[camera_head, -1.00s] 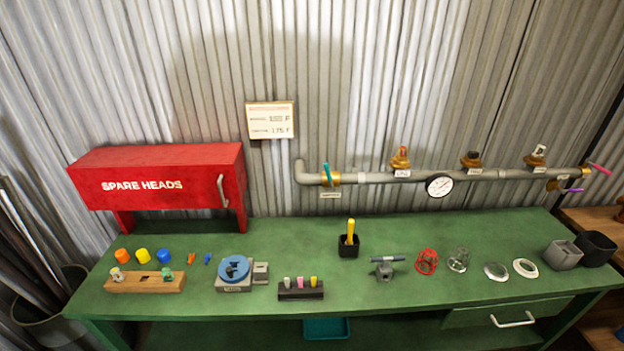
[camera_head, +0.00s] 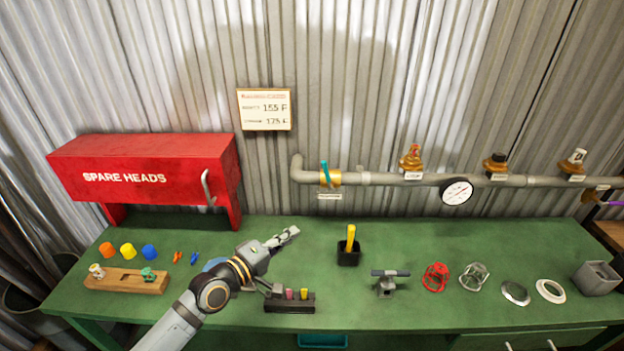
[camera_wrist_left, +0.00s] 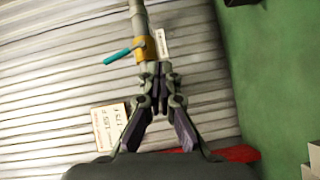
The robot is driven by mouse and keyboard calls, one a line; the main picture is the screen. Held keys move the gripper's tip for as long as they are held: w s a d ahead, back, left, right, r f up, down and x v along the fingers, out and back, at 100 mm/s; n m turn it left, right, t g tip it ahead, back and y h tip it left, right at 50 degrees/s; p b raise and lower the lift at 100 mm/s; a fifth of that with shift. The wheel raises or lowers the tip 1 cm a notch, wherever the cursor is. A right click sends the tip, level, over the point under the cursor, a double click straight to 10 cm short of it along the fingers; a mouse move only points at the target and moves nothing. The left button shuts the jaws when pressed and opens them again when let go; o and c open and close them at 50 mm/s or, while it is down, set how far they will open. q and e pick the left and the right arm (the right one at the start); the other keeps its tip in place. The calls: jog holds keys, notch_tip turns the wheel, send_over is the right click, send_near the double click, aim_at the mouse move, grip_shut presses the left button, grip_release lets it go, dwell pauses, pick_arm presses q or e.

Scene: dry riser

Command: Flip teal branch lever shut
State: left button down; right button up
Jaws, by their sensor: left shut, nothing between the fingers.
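The teal branch lever (camera_head: 325,173) stands upright on a brass valve (camera_head: 331,179) near the left end of the grey pipe on the wall. In the left wrist view the teal lever (camera_wrist_left: 117,56) sticks out to the side of the brass valve (camera_wrist_left: 147,48), across the pipe line, just beyond the fingertips. My left gripper (camera_head: 291,233) is shut and empty, above the bench, below and left of the lever and apart from it. It also shows in the left wrist view (camera_wrist_left: 159,68). My right gripper is not in view.
A red spare heads cabinet (camera_head: 150,175) stands left of the arm. A black cup with a yellow-handled tool (camera_head: 349,250) stands on the green bench (camera_head: 420,240) below the pipe. A gauge (camera_head: 457,192) and capped outlets sit further right along the pipe.

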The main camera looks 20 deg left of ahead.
pick_arm(q)
jog(key=w+a+r+n+t, duration=0.3)
jog(key=a+r+n, duration=0.1)
jog(key=r+n, duration=0.2)
send_near(327, 175)
jog(key=w+a, duration=0.3)
jog(key=w, duration=0.2)
jog(key=shift+y, duration=0.4)
jog(key=shift+w+d+r+p, duration=0.2)
jog(key=shift+w+d+r, duration=0.1)
jog(key=shift+d, duration=0.25)
jog(key=shift+w+d+r+p, duration=0.2)
jog(key=shift+w+d, duration=0.05)
jog(key=shift+d, duration=0.35)
jog(key=shift+w+d+r+p, duration=0.2)
jog(key=shift+w+d+r, duration=0.1)
jog(key=shift+d, duration=0.25)
